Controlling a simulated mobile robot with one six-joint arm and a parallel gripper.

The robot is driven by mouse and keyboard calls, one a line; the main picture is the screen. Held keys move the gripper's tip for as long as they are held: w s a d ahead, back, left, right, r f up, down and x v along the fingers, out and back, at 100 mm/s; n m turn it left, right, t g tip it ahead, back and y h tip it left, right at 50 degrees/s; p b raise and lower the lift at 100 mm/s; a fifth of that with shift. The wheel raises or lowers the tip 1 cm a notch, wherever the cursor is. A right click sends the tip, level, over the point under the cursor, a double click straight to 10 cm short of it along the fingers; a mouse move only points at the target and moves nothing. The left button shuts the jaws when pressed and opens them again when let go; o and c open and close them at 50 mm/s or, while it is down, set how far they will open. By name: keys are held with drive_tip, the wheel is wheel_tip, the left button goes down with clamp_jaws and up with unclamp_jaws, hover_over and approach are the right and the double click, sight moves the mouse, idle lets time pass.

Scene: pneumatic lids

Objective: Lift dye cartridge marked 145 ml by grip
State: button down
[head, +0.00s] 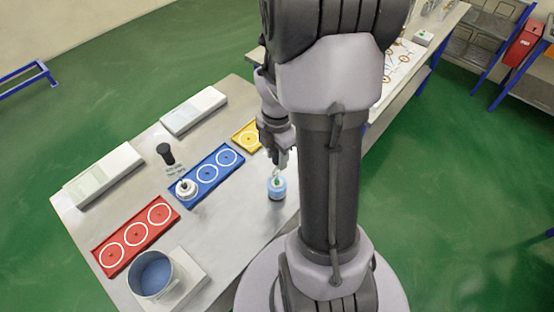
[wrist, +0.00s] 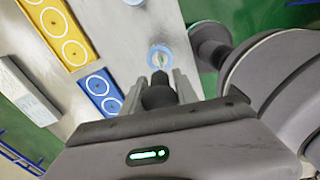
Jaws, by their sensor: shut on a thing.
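A light blue cartridge with a white top and a small green grip (head: 277,190) is at the right part of the steel table; any marking is too small to read. It also shows in the wrist view (wrist: 154,58), just beyond the fingertips. My gripper (head: 281,163) points down over it, with its fingers shut on the grip. In the wrist view my gripper (wrist: 160,76) has a dark part between its two grey fingers. I cannot tell whether the cartridge base touches the table.
A white-topped cartridge (head: 187,188) sits on the blue tray (head: 222,175). Red (head: 135,235) and yellow (head: 246,137) trays lie on either side. A black knob (head: 166,153), a blue-filled pot (head: 153,274) and pale boxes (head: 104,175) also stand on the table.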

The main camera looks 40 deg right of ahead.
wheel_tip(320, 180, up, 2)
drive_tip(key=shift+r+p, duration=0.1)
drive_tip(key=shift+p, duration=0.2)
drive_tip(key=s+a+r+b, duration=0.1)
drive_tip(key=s+a+b, duration=0.2)
drive_tip(key=s, duration=1.2)
drive_tip(key=shift+s+r+b, duration=0.25)
drive_tip(key=shift+s+b, duration=0.1)
drive_tip(key=shift+b, duration=0.85)
drive_tip(key=shift+r, duration=0.1)
wheel_tip(320, 180, up, 5)
drive_tip(key=p, duration=0.5)
